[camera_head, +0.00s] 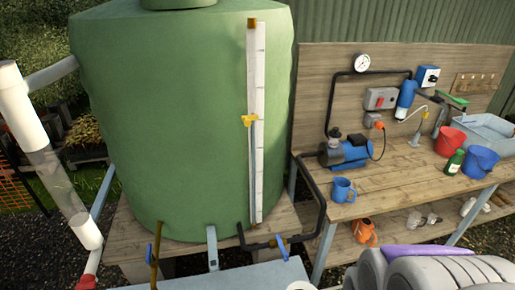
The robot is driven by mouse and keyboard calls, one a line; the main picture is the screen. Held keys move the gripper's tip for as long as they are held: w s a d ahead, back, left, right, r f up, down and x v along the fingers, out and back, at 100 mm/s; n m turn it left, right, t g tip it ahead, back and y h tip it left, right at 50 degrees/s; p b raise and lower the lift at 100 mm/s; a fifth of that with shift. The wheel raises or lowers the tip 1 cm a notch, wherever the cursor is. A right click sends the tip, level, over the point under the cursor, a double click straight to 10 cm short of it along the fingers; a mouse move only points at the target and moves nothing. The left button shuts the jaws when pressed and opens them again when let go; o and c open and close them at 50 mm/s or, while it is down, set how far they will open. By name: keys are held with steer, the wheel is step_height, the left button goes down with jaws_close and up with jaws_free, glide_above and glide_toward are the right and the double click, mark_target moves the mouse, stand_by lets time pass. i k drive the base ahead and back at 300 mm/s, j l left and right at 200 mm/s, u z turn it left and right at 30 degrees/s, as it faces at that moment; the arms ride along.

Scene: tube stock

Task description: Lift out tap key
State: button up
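I cannot pick out a tap key for certain. Small objects hang on a wooden hook board (475,84) on the back wall at the far right, too small to tell apart. A brown upright rod or pipe with a blue lever (150,253) stands at the front of the green tank (170,120). A second blue lever (281,246) is on the dark pipe at the tank's foot. My gripper is not in view; grey rounded parts with a purple strip at the lower right seem to be mine.
A white pipe (18,105) stands at left. The bench's front middle is clear.

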mark_target(150, 259)
steer(key=j+u, duration=0.15)
steer(key=u, duration=1.4)
steer(key=i+j+z, duration=0.2)
steer(key=i+j, duration=0.15)
steer(key=j, duration=0.3)
steer(key=i+j+z, duration=0.1)
steer(key=j, duration=0.2)
steer(key=i+j+z, duration=0.1)
steer(key=j, duration=0.25)
steer(key=i+j+z, duration=0.1)
steer(key=i+j, duration=0.15)
steer(key=j, duration=0.1)
